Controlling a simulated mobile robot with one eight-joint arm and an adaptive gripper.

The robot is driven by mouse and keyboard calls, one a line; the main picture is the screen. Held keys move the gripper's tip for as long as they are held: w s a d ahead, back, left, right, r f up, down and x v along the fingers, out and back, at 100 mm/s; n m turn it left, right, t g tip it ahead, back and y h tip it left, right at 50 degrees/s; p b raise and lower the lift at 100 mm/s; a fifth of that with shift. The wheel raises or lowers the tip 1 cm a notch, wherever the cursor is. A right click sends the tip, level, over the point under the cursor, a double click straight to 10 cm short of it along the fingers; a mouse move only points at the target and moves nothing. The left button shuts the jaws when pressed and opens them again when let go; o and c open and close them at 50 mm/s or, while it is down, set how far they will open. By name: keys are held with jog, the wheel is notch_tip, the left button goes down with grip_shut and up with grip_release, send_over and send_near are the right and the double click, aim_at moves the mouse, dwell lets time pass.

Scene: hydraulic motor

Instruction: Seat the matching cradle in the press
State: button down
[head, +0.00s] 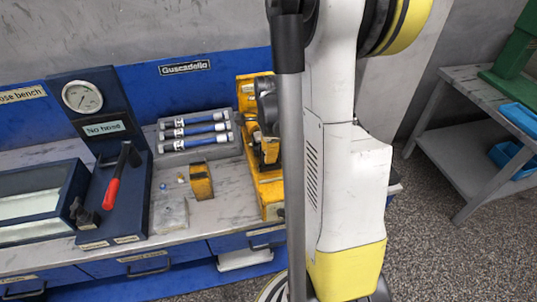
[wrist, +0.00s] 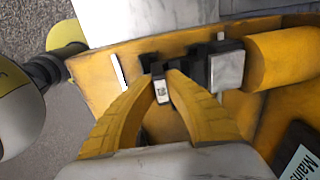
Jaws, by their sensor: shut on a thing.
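My gripper (wrist: 163,82) shows in the wrist view with its two yellow fingers closed in. It is shut on a small dark cradle with a white label (wrist: 161,92), held over the yellow press. The fingers hide part of the cradle. Dark slotted shapes lie just beyond the fingertips; I cannot tell whether the cradle touches them. The press (wrist: 215,108) has a thick yellow cylinder (wrist: 285,58) with a pale block at its end on the right.
A grey side table (head: 480,110) stands at right.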

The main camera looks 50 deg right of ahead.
jog(key=shift+f, duration=0.2)
jog(key=c, duration=1.5)
grip_release()
jog(key=r, duration=1.2)
jog(key=shift+s+a, duration=0.25)
jog(key=shift+s, duration=0.15)
jog(key=shift+a, duration=0.1)
jog(key=s+a+r+n+t, duration=0.1)
jog(key=a+n+t, duration=0.1)
jog(key=a+n, duration=0.6)
jog(key=s+a+r+n+t+b, duration=0.1)
jog(key=s+a+n+t, duration=0.1)
jog(key=a+n, duration=0.6)
jog(key=s+a+r+n+t+b, duration=0.1)
jog(key=a+n+t, duration=0.1)
jog(key=a+n, duration=0.6)
jog(key=shift+s+a+r+t, duration=0.1)
jog(key=shift+s+a+t, duration=0.25)
jog(key=shift+a, duration=0.1)
